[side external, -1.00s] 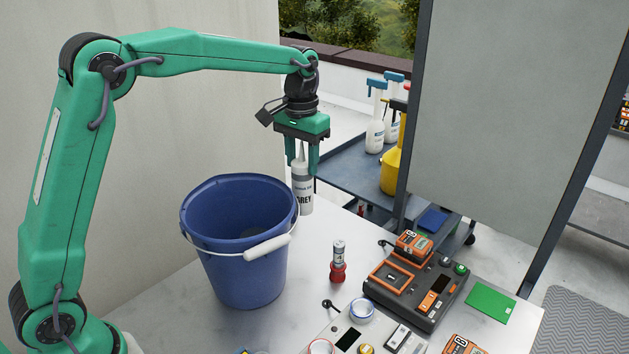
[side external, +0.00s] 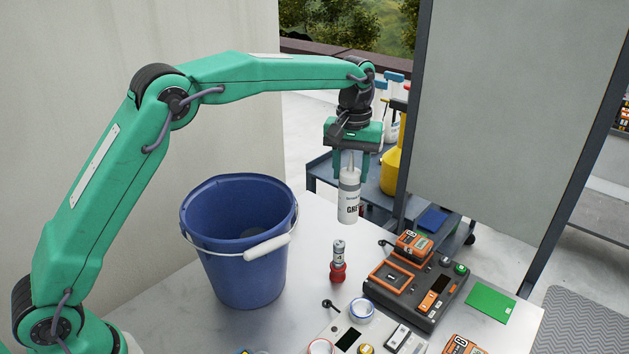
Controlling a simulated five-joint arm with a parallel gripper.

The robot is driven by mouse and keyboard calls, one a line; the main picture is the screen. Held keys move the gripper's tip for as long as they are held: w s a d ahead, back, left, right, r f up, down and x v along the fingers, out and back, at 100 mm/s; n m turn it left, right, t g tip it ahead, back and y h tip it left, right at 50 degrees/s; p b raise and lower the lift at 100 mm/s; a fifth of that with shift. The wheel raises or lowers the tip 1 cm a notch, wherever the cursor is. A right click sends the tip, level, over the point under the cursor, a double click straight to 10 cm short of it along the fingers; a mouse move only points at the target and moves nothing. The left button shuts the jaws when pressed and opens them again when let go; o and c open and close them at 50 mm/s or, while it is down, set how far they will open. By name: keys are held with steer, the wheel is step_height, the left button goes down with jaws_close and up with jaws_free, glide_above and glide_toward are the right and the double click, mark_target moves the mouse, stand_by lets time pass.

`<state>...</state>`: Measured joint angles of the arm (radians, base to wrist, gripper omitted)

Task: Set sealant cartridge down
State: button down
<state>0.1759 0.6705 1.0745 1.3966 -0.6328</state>
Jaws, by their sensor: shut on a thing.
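The sealant cartridge (side external: 348,202) is a white tube with a grey band, dark lettering and a thin nozzle on top. It hangs upright above the white table (side external: 313,215), behind the small red-based bottle. My gripper (side external: 352,173) points down and is shut on the cartridge near its nozzle end. The cartridge's bottom appears to be clear of the table, but the exact height is hard to tell.
A blue bucket (side external: 228,262) with a white handle grip stands left. A grey panel (side external: 505,110) stands behind right.

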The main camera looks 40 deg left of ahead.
mark_target(348, 206)
steer(key=shift+f, duration=4.95)
steer(key=c, duration=0.8)
jaws_free()
